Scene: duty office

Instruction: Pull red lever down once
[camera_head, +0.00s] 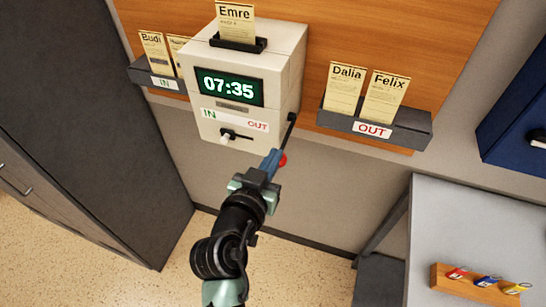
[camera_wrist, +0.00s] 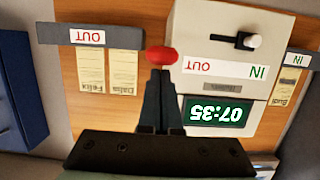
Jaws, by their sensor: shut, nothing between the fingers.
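A white time clock (camera_head: 247,88) hangs on the wooden board and its display reads 07:35. A black lever arm (camera_head: 290,131) is at its right side, with a red knob (camera_head: 283,160) at the lower end in the head view. My gripper (camera_head: 274,160) is shut and empty, and its blue fingers partly cover the knob. In the wrist view the red knob (camera_wrist: 160,57) shows just beyond the closed fingertips (camera_wrist: 160,72). I cannot tell whether they touch it. A card marked Emre (camera_head: 236,22) stands in the slot on top of the clock.
An OUT rack (camera_head: 410,136) with Dalia and Felix cards is to the right, and an IN rack (camera_head: 140,75) to the left. A small white-knobbed slider (camera_head: 228,138) is on the clock front. A grey table (camera_head: 460,220) stands lower right, and a dark cabinet (camera_head: 90,120) left.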

